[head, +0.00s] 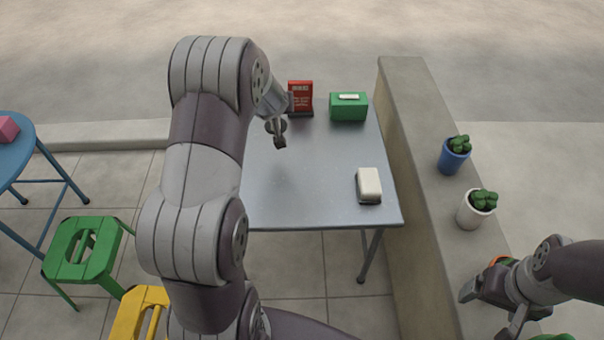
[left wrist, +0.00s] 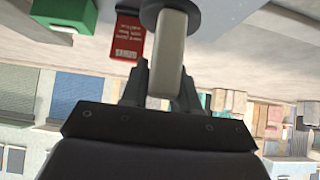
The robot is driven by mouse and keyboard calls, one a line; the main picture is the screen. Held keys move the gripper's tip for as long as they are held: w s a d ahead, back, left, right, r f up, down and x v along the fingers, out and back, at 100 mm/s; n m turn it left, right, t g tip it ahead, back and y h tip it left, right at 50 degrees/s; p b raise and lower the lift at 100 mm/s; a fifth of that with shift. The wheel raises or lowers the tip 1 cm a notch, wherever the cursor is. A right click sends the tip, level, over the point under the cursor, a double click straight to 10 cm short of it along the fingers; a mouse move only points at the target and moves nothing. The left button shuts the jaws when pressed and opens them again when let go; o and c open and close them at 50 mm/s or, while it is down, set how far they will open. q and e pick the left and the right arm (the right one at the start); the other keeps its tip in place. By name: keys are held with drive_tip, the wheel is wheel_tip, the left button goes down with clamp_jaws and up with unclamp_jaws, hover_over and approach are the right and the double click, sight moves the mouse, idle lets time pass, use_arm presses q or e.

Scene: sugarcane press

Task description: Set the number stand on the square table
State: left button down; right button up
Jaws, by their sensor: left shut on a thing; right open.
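In the left wrist view, my left gripper (left wrist: 162,88) is shut on a narrow pale upright piece with a dark round base, which I take as the number stand (left wrist: 167,55). In the head view my left gripper (head: 282,122) is over the back left part of the grey square table (head: 310,185), beside a red sign (head: 301,94). The arm hides much of the table's left side, and the held stand is barely visible there. I cannot tell whether its base touches the tabletop. My right gripper (head: 492,308) is open and empty, over the low wall at the right.
A green box (head: 348,107) and a white block on a dark base (head: 369,185) stand on the table. Potted plants in blue (head: 454,156) and white (head: 475,210) pots stand on the wall (head: 415,150). Green (head: 83,249) and yellow (head: 138,310) stools stand left. The table's middle is clear.

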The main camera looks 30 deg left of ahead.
use_arm(q)
drive_tip(key=w+a+f+b, duration=0.1)
drive_tip(key=a+f+b, duration=0.2)
drive_tip(key=f, duration=0.1)
drive_tip(key=w+a+f+b, duration=0.1)
drive_tip(key=a+f+b, duration=0.2)
drive_tip(key=a, duration=0.1)
drive_tip(key=w+a+f+b, duration=0.2)
drive_tip(key=a+f+b, duration=0.1)
drive_tip(key=a+f, duration=0.1)
drive_tip(key=shift+a+f, duration=0.25)
drive_tip(key=shift+f, duration=0.1)
drive_tip(key=shift+r, duration=0.25)
drive_tip(key=shift+f, duration=0.2)
drive_tip(key=c, duration=0.8)
unclamp_jaws()
drive_tip(key=shift+c, duration=0.2)
drive_tip(key=shift+r, duration=0.15)
